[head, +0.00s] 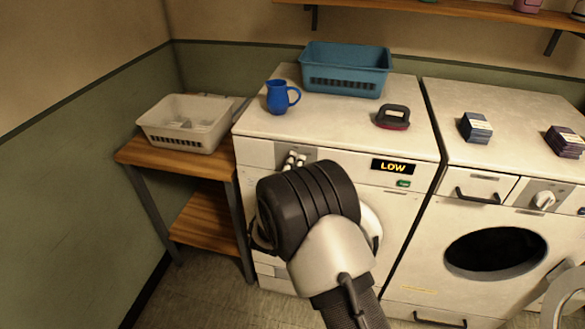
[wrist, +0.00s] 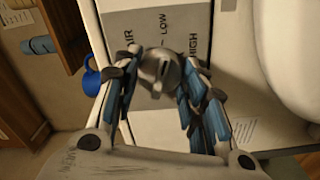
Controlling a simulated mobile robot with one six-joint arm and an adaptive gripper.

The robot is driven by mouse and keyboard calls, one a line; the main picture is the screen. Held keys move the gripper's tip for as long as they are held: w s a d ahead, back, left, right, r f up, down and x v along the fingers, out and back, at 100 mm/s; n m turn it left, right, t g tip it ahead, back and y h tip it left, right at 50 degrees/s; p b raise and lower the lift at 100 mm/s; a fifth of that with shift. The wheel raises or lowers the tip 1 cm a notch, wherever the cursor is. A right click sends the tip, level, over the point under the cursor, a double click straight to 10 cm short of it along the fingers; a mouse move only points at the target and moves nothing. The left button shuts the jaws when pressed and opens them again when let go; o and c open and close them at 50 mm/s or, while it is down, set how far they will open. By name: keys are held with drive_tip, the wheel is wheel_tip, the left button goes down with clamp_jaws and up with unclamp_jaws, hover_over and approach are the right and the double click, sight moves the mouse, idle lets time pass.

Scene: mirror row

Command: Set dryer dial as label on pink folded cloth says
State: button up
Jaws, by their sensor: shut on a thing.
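In the wrist view, the round metal dial (wrist: 158,70) sits on a grey panel marked AIR, LOW and HIGH. My gripper (wrist: 161,82) is shut on the dial, one finger on each side. The dial's dark mark appears to face LOW. In the head view, the dryer (head: 345,123) has a lit display (head: 392,167) reading LOW. My wrist hides much of its front. A dark blue folded cloth (head: 475,128) and a purplish folded cloth (head: 565,141) lie on the right machine, each with a pale label too small to read. I see no clearly pink cloth.
On the dryer top are a blue jug (head: 278,98), a blue basket (head: 345,69) and a dark iron-shaped thing (head: 393,117). A pale basket (head: 187,123) is on the wooden table (head: 140,155) at left. The right machine's round door (head: 566,300) stands open.

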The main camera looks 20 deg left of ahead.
drive_tip(key=shift+m, duration=4)
drive_tip(key=o, duration=1.1)
drive_tip(key=s, duration=1.2)
drive_tip(key=shift+d, duration=0.2)
